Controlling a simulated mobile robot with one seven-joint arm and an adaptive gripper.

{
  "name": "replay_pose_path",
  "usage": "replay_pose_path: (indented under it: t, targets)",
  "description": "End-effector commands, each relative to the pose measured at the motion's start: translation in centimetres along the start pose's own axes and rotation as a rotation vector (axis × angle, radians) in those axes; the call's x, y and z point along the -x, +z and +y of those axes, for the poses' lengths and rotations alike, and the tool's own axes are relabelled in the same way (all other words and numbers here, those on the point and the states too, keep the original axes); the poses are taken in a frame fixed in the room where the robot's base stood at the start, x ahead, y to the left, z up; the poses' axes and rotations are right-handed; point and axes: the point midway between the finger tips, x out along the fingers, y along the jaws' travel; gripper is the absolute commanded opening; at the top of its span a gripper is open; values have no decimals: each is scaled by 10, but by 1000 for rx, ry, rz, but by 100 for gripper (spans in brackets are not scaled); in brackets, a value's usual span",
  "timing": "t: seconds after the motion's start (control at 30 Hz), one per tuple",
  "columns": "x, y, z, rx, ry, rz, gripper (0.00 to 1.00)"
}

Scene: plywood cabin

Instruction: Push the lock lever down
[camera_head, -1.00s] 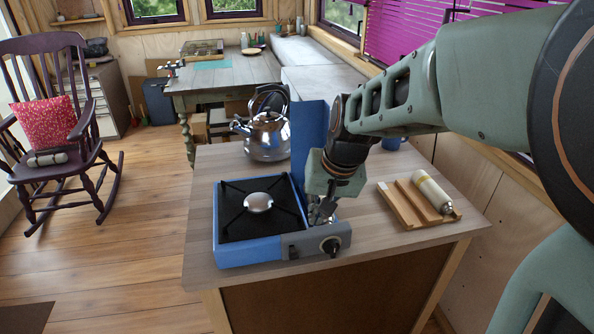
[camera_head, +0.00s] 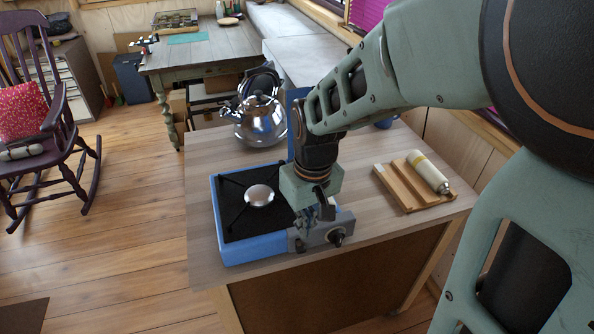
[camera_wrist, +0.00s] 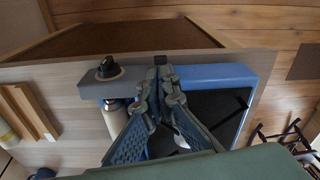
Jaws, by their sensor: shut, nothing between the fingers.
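The blue camping stove (camera_head: 252,250) has a grey front panel (camera_head: 318,237) with a black knob (camera_head: 336,237). The knob also shows in the wrist view (camera_wrist: 107,68). A small dark tab, apparently the lock lever (camera_wrist: 160,60), shows at the panel's front edge just beyond my fingertips. My gripper (camera_head: 304,224) is shut and empty, pointing down at the panel left of the knob; it also shows in the wrist view (camera_wrist: 160,80). A cream canister (camera_wrist: 115,119) lies behind the panel.
A raised blue lid (camera_head: 296,98) stands behind my gripper. A steel kettle (camera_head: 262,120) is at the back of the counter (camera_head: 205,165). A wooden rack (camera_head: 396,188) with a cream canister (camera_head: 428,170) lies to the right. Bare counter separates rack and stove.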

Motion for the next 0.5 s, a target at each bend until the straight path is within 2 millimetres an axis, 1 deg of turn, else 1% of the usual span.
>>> replay_pose_path:
  t: [0.27,0.37,0.5]
  targets:
    - [-4,0,0,-1,0,0,0]
    - [-10,0,0,-2,0,0,0]
    - [-25,0,0,-2,0,-1,0]
